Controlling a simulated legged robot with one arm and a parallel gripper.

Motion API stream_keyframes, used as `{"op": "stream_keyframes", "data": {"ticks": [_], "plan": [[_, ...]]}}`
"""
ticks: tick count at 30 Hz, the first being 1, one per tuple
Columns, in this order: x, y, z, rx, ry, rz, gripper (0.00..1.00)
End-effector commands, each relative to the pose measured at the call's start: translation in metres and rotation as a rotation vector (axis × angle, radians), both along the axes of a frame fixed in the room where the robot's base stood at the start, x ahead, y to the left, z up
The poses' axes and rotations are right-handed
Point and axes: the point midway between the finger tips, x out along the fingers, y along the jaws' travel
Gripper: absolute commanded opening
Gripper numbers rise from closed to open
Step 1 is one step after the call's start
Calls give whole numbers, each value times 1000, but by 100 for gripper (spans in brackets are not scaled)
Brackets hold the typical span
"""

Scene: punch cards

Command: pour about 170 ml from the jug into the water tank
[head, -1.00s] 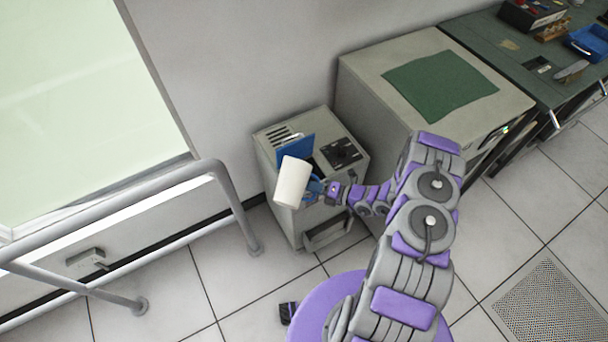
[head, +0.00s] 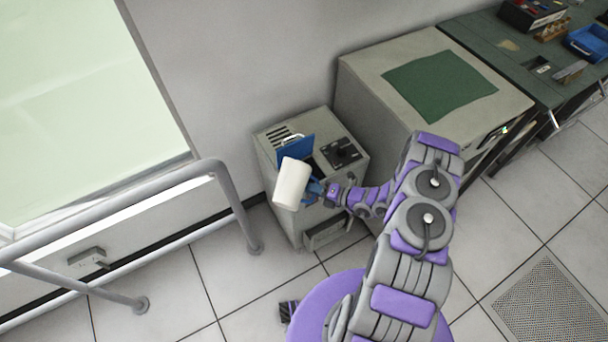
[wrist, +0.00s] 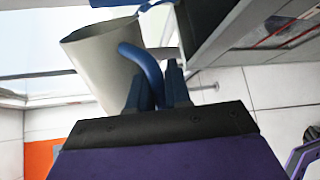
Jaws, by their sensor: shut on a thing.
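The jug (head: 291,184) is white with a blue handle. It is tilted over the front left part of a small grey machine (head: 350,134) with a raised blue lid (head: 294,150). The tank opening shows only as a dark patch beside the lid, partly hidden by the jug. My gripper (head: 318,188) is shut on the jug's handle. In the wrist view the jug (wrist: 100,58) is at upper left, and its blue handle (wrist: 140,68) runs down between the fingers of my gripper (wrist: 160,90). No stream or water level can be made out.
A larger grey cabinet (head: 372,62) with a green mat (head: 440,85) stands to the right. A dark workbench (head: 500,40) with tools is beyond it. A grey handrail (head: 180,175) stands left. The tiled floor is clear between the rail and the machine.

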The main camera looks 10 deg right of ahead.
Motion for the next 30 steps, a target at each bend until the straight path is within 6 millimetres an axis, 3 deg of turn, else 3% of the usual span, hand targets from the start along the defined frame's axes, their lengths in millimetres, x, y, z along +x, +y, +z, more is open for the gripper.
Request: {"op": "stream_keyframes", "data": {"ticks": [30], "plan": [[-2, 1, 3, 27, 43, 3, 0]]}}
